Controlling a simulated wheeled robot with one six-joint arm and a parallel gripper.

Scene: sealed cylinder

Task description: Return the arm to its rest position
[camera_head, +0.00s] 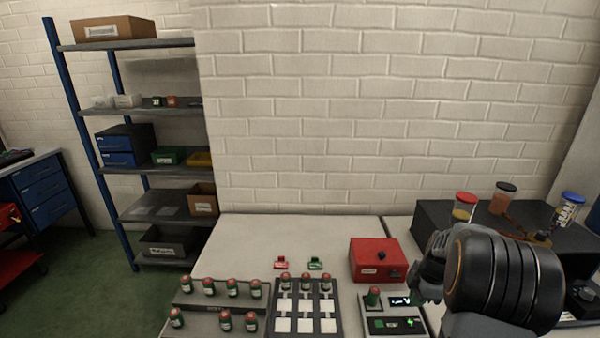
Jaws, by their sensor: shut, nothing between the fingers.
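My arm reaches in from the lower right. Its thick black wrist joint fills much of the right foreground. My gripper (428,285) is seen partly from behind, left of that joint and just above the right side of a grey device (393,327) with small lit displays. It is shut and holds nothing. Its fingertips are small and dark, and I cannot tell whether they touch the device.
A red box (377,259) with a black knob stands behind the device. Left of it are a dark tray with white squares (305,325) and a grey rack (217,301) with several red-topped cylinders. A black bench (440,216) with jars lies right. A shelf (125,43) stands far left.

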